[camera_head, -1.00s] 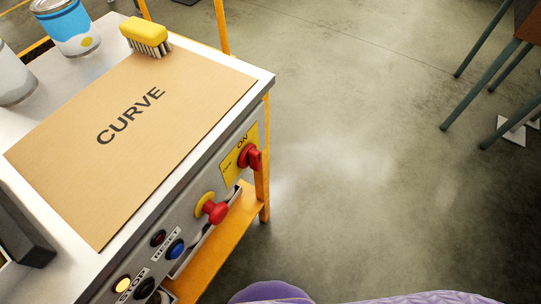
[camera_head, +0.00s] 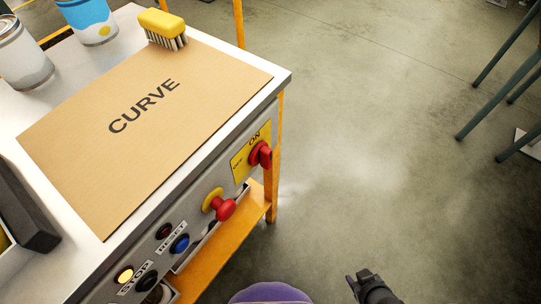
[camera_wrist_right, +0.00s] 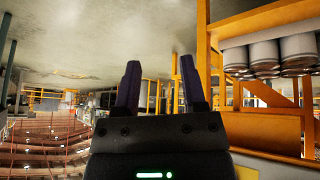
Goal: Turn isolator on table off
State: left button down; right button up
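The isolator switch (camera_head: 260,154) is a red rotary knob on a yellow plate (camera_head: 243,165), on the table's front panel near its right end. The word ON shows at the top of the plate. My right gripper (camera_head: 358,278) is at the bottom of the head view, right of and below the switch, well apart from it over the floor. In the right wrist view its two fingers (camera_wrist_right: 160,85) stand apart with nothing between them. My left gripper is not in view.
A red mushroom button (camera_head: 224,208), a blue button (camera_head: 180,244) and a lit yellow button (camera_head: 124,274) sit on the same panel. A cardboard sheet marked CURVE (camera_head: 190,125), a yellow brush (camera_head: 163,26) and cans (camera_head: 24,58) are on the table.

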jog(key=shift+o, duration=0.2)
jog(key=w+a+r+t+y, duration=0.1)
jog(key=w+r+t, duration=0.1)
jog(key=w, duration=0.3)
jog(key=w+a+r+n+t+y, duration=0.1)
jog(key=w+r+t+y, duration=0.1)
jog(key=w+r, duration=0.3)
jog(key=shift+w+a+b, duration=0.35)
jog(key=shift+w+b, duration=0.1)
jog(key=shift+w, duration=0.15)
jog(key=n+y+b, duration=0.2)
jog(key=n+y, duration=0.4)
jog(key=y, duration=0.5)
send_near(271, 155)
jog(key=shift+t, duration=0.3)
jog(key=b+x, duration=0.1)
jog(key=x, duration=0.7)
jog(key=shift+a+b, duration=0.35)
jog(key=shift+b, duration=0.05)
jog(key=shift+w+a, duration=0.3)
jog(key=shift+a, duration=0.05)
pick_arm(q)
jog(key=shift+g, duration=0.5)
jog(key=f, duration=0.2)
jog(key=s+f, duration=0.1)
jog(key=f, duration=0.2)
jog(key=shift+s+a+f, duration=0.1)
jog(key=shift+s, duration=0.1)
